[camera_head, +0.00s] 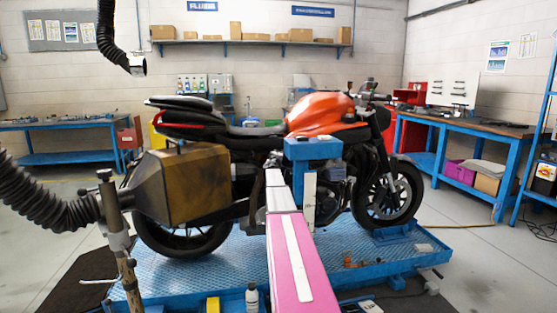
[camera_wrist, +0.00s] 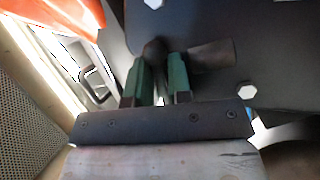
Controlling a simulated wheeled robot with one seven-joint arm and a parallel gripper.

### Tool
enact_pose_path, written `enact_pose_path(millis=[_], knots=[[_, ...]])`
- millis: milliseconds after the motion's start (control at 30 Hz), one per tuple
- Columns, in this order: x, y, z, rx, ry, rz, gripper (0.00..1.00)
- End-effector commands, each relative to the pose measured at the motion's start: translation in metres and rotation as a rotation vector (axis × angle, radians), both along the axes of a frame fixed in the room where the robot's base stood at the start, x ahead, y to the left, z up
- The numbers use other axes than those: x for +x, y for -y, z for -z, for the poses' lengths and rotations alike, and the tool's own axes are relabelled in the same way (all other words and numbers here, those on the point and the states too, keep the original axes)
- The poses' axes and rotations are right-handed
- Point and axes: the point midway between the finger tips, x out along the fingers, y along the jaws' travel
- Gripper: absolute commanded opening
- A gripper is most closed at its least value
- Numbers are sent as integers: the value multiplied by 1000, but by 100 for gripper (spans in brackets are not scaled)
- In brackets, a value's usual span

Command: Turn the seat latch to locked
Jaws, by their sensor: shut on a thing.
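In the wrist view, my gripper (camera_wrist: 158,78) has two green fingers closed around the dark, rounded end of the seat latch. The latch's grey-brown lever (camera_wrist: 212,55) sticks out to the right of the fingers, against a dark panel (camera_wrist: 270,45). The part of the latch between the fingers is mostly hidden. In the head view, the motorcycle has an orange tank (camera_head: 325,112) and a black seat (camera_head: 250,131). My pink and white arm reaches toward its side. The latch and my fingertips cannot be made out there.
The motorcycle stands on a blue platform (camera_head: 190,270). A brown box-shaped hood (camera_head: 185,185) on a black hose covers part of its rear, left of my arm. In the wrist view, orange bodywork (camera_wrist: 65,15) and a perforated panel (camera_wrist: 30,110) are close on the left.

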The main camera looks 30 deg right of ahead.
Motion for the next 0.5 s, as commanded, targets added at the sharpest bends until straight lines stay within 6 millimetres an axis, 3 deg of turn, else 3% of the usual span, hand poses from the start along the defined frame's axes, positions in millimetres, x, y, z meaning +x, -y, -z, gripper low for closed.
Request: enact_pose_path(millis=[500], knots=[[-2, 3, -8, -202, -51, 5, 0]])
